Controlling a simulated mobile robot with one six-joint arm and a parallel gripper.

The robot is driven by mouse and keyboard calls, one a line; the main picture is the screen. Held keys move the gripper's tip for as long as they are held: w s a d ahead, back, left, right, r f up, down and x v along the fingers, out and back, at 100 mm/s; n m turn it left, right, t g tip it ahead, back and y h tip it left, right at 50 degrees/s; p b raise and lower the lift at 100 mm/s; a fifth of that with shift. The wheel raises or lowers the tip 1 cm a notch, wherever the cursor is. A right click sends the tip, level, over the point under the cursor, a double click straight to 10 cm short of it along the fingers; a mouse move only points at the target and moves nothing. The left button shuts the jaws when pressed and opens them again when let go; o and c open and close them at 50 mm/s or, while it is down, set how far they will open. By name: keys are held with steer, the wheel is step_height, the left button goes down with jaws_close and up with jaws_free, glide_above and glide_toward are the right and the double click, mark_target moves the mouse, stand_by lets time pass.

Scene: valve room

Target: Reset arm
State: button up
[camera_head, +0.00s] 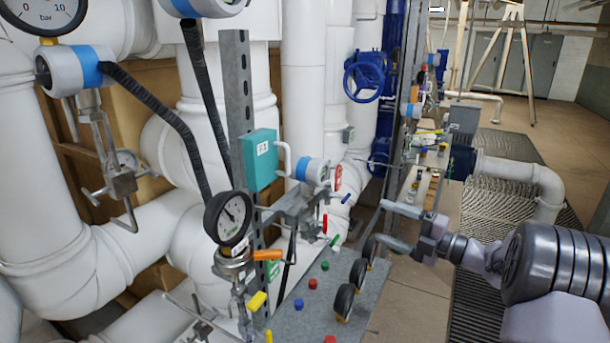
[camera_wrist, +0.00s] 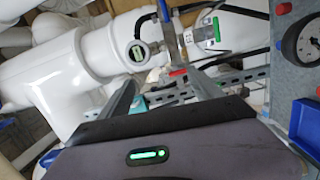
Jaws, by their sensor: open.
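My gripper (camera_head: 382,221) reaches in from the right in the head view, over the edge of the grey panel. Its two fingers are apart and point left toward the valves and gauges. In the wrist view my gripper (camera_wrist: 163,78) shows two separated fingers with nothing held between them. White pipework and a metal rail lie beyond the fingertips. I cannot tell from these frames whether the fingers touch anything, but they look clear.
A grey panel (camera_head: 318,290) with coloured buttons and several black dials stands left of my gripper. A pressure gauge (camera_head: 228,217), orange-handled valve (camera_head: 266,255) and teal box (camera_head: 261,160) are farther left. Large white pipes fill the left side. Open floor (camera_head: 545,110) shows at back right.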

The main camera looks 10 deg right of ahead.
steer(key=w+a+r+m+t+h, duration=0.1)
steer(key=w+r+m+t+h, duration=0.15)
steer(key=r+m+h, duration=0.35)
steer(key=w+r+m+t+h, duration=0.1)
steer(key=r+m+t+h, duration=0.2)
steer(key=r+m, duration=0.35)
steer(key=s+r+m+g+h, duration=0.2)
steer(key=s+r+m+h, duration=0.1)
steer(key=s+m+h, duration=0.15)
steer(key=s+a+f+m+g+y, duration=0.1)
steer(key=s+a+f+m+g, duration=0.2)
steer(key=s, duration=0.8)
steer(key=s+a+f+m+g, duration=0.4)
steer(key=s+a+f+m, duration=0.2)
steer(key=s+a, duration=0.3)
steer(key=s+a+f+m+g+y, duration=0.1)
steer(key=s+a+f+m+g, duration=0.2)
steer(key=s, duration=1.1)
steer(key=a+f+m, duration=0.1)
steer(key=a+f, duration=0.2)
steer(key=f, duration=0.1)
steer(key=shift+s+m+y, duration=0.15)
steer(key=shift+m+y, duration=0.2)
steer(key=shift+m, duration=0.05)
steer(key=shift+g, duration=0.25)
